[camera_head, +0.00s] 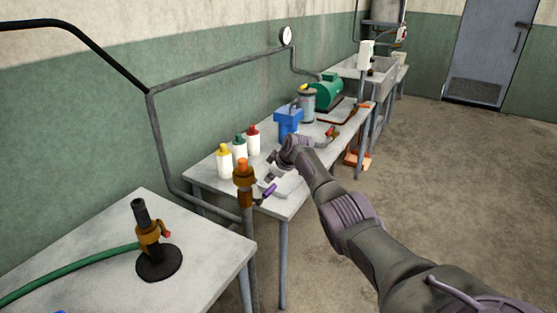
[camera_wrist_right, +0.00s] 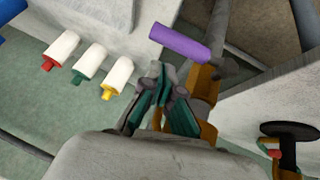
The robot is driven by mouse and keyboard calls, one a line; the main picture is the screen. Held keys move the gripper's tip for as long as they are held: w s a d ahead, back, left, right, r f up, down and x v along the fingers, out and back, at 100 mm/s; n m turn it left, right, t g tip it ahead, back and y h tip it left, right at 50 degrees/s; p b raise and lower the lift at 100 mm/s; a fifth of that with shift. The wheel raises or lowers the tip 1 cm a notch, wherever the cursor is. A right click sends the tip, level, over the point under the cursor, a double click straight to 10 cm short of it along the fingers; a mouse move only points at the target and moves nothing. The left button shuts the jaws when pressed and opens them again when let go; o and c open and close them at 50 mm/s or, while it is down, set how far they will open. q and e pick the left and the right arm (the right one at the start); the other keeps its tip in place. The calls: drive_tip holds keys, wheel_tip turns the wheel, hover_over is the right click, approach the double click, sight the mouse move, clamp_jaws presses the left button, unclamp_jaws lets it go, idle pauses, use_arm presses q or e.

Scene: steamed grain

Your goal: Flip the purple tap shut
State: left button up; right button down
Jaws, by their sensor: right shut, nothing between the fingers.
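The purple tap handle (camera_head: 268,191) sticks out sideways to the right of an upright pipe with a brass-coloured fitting (camera_head: 243,174), in front of the far bench. In the right wrist view the purple handle (camera_wrist_right: 180,42) lies beyond the fingertips, with the brass fitting (camera_wrist_right: 206,78) at its right end. My right gripper (camera_head: 270,174) is just above the purple handle in the head view. Its closed fingers (camera_wrist_right: 163,76) hold nothing and appear apart from the handle. My left gripper is not in view.
White bottles with yellow (camera_head: 224,161), green (camera_head: 240,150) and red (camera_head: 253,140) caps stand on the far bench (camera_head: 292,204). The near bench (camera_head: 90,245) carries a black stand (camera_head: 158,263) with a green hose (camera_head: 70,266).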

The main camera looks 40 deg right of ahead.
wheel_tip(320, 180, up, 3)
drive_tip(key=shift+a+f+p, duration=0.1)
drive_tip(key=shift+a+p, duration=0.05)
drive_tip(key=shift+p, duration=0.55)
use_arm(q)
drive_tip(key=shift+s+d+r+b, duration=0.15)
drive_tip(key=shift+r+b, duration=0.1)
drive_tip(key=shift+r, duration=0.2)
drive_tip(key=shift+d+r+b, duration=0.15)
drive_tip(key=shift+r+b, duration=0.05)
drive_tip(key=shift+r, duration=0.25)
use_arm(e)
drive_tip(key=d+v, duration=0.2)
drive_tip(key=v, duration=0.7)
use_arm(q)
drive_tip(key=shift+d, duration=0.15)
use_arm(e)
drive_tip(key=shift+a+f, duration=0.1)
drive_tip(key=shift+f, duration=0.05)
